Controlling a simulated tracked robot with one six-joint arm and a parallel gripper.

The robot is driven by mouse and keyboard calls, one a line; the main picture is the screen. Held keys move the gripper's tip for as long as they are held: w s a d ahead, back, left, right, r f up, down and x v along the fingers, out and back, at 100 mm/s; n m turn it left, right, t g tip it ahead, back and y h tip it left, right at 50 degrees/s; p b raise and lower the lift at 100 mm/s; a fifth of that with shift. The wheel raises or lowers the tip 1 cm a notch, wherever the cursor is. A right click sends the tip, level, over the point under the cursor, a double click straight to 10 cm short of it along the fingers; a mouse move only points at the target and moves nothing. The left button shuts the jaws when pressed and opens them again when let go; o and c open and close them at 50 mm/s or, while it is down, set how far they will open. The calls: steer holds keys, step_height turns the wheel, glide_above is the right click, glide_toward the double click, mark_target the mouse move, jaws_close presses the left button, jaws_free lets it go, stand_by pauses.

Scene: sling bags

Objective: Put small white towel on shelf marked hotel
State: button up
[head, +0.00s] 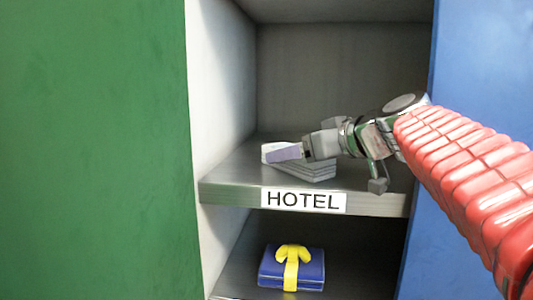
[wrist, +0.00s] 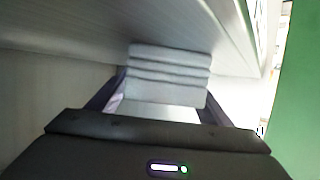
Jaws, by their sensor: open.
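The small white towel (head: 312,172) is folded in layers and lies on the shelf marked HOTEL (head: 232,190), left of its middle. My gripper (head: 286,152) is open over the towel, with a purple-grey finger pad at the towel's left end. In the wrist view the layered towel (wrist: 168,72) shows beyond and between the spread fingers of my gripper (wrist: 160,100). Whether a finger touches the towel I cannot tell. Part of the towel is hidden behind my gripper in the head view.
A white HOTEL label (head: 304,201) is on the shelf's front edge. A blue box with a yellow bow (head: 291,270) sits on the shelf below. A green panel (head: 95,150) stands left and a blue panel (head: 490,70) right. The shelf's back is clear.

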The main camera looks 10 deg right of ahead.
steer(key=shift+v, duration=3.7)
steer(key=shift+s+a+r, duration=0.15)
steer(key=shift+a+r, duration=0.1)
steer(key=shift+a, duration=0.1)
steer(key=s+a+r+n+t+y, duration=0.2)
steer(key=s+a+r+n, duration=0.1)
steer(key=s+a+r, duration=1.05)
steer(key=w+d+f+m+g+h, duration=0.1)
steer(key=d+f+m+g+h, duration=0.1)
steer(key=f, duration=1.1)
steer(key=w+d+f+m+g+h, duration=0.1)
steer(key=d+f+m+g+h, duration=0.15)
steer(key=f, duration=0.95)
steer(key=s+d+f+m+g+h, duration=0.1)
steer(key=s+d+f, duration=0.1)
steer(key=f, duration=0.6)
steer(key=s+d+f+m+g+h, duration=0.1)
steer(key=s+d+f+g, duration=0.1)
steer(key=f, duration=0.6)
steer(key=s+d+f+m+g+h, duration=0.1)
steer(key=s+f, duration=0.3)
steer(key=f, duration=0.5)
steer(key=shift+d+m+h, duration=0.45)
steer(key=shift+d, duration=0.4)
